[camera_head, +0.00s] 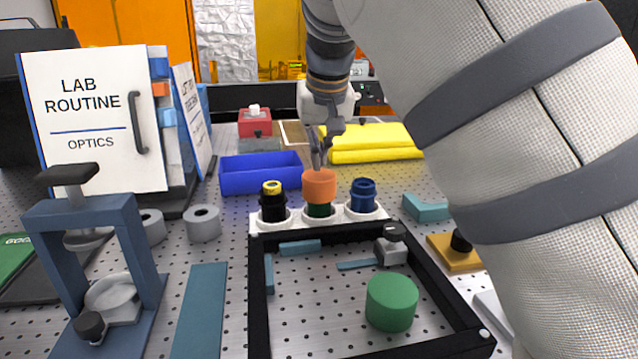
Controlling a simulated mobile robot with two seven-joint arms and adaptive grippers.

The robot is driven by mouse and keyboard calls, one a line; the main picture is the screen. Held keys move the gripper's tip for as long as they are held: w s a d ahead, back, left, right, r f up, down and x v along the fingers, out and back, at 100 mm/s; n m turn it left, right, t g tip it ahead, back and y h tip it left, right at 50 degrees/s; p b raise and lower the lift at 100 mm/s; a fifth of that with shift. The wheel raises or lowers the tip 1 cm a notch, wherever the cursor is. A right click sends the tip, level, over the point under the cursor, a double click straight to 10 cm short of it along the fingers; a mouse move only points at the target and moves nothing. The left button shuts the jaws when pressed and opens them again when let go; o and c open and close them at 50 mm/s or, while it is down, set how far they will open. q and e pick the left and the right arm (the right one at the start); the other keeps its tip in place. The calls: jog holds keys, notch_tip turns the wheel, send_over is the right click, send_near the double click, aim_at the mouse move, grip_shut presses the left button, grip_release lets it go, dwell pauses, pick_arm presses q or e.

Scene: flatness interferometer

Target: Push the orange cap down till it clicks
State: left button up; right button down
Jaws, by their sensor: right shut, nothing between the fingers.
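The orange cap (319,186) sits on top of a dark green bottle (319,210) in the middle of a white holder (270,225). My right gripper (319,163) is above the cap, pointing down, with its fingers shut and empty. The fingertips are at or very near the cap's top; I cannot tell whether they touch it. Beside the capped bottle stand a black bottle with a yellow top (272,200) on the left and a dark blue one (363,196) on the right. My left gripper is not in view.
A blue bin (260,173) and a folded yellow cloth (372,142) lie behind the holder. In front is a black frame (258,310) with a green cylinder (391,302) inside. A blue-grey press stand (148,250) stands at the left. My right arm covers the right side.

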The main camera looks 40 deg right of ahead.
aim_at(320, 176)
dwell(0.5)
jog(key=shift+f, duration=1.35)
jog(key=shift+s+f, duration=0.1)
notch_tip(320, 176, up, 8)
jog(key=shift+r, duration=0.15)
